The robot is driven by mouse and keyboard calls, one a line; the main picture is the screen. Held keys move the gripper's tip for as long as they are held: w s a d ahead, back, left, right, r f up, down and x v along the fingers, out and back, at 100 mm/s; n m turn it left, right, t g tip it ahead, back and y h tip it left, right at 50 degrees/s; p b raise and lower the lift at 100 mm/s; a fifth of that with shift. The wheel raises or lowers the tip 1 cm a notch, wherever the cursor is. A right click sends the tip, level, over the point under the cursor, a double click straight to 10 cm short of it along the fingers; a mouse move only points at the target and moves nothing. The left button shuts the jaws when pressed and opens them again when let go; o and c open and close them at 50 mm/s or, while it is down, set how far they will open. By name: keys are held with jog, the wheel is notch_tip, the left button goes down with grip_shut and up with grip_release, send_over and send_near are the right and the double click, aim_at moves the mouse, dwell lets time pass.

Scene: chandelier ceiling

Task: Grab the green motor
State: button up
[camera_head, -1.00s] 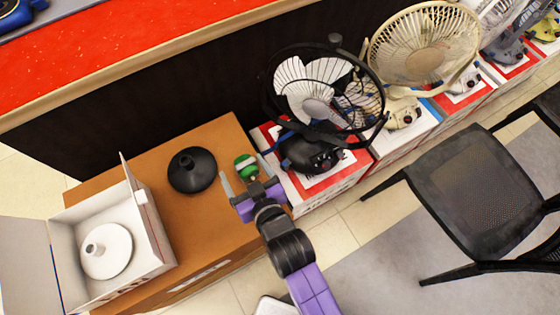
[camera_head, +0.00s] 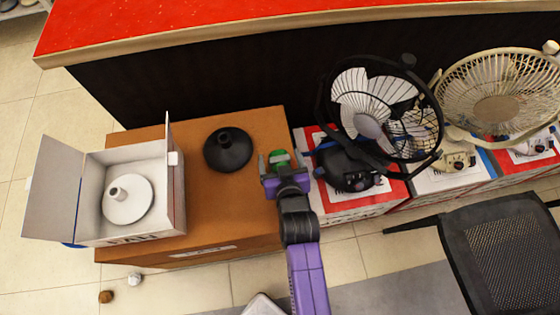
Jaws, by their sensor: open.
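The green motor (camera_head: 279,158) is a small green thing near the right edge of the brown cardboard box (camera_head: 200,222). My gripper (camera_head: 282,161) is open, and its fingers reach toward the motor from the front. The motor shows between and just beyond the fingers, partly hidden by them. I cannot tell whether the fingers touch it. My purple arm comes up from the bottom of the picture.
A black cone-shaped base (camera_head: 228,149) stands left of the motor. An open white box (camera_head: 176,195) holds a white disc-shaped base (camera_head: 128,198). A black fan (camera_head: 365,125) stands close on the right. A black chair (camera_head: 505,245) is at lower right.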

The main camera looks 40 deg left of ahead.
grip_shut()
jog(key=shift+r, duration=0.1)
dwell(0.3)
